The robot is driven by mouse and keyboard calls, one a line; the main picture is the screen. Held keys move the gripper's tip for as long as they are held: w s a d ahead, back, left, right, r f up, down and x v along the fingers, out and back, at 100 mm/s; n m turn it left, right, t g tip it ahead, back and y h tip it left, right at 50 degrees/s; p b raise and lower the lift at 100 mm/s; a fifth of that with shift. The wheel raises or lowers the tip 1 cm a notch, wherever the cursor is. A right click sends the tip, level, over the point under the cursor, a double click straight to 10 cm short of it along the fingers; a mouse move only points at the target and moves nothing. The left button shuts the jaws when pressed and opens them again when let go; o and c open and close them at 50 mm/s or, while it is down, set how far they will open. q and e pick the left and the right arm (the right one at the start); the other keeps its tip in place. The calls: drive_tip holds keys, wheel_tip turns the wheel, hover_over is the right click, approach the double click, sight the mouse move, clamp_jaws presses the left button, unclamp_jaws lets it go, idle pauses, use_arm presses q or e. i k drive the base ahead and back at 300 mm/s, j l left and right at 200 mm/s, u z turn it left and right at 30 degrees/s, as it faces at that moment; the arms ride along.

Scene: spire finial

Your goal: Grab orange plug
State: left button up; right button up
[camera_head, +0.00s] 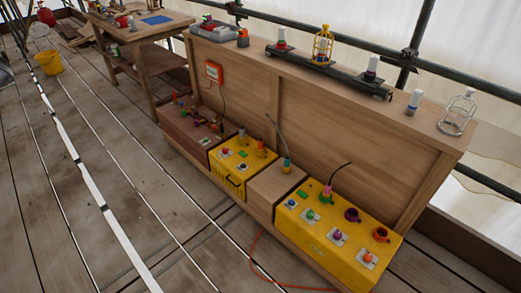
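An orange upright piece (261,149), which looks like a plug, stands on top of the smaller yellow box (228,177). An orange round socket-like piece (380,234) sits at the right end of the larger yellow box (330,250). A small orange-red knob (368,257) is in front of it. The pieces are small, so I cannot tell for certain which is the orange plug. Neither of my grippers is in view.
A teal plug (287,164) stands on a wooden block (275,186). The wooden shelf (330,85) above holds lamps. An orange cable (254,262) lies on the floor. The plank floor at left is mostly clear.

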sight(260, 149)
drive_tip(key=i+j, duration=0.2)
drive_tip(key=i, duration=0.15)
drive_tip(key=i+j+z, duration=0.15)
drive_tip(key=z, duration=0.2)
drive_tip(key=i+j+z, duration=0.55)
drive_tip(key=z, duration=0.15)
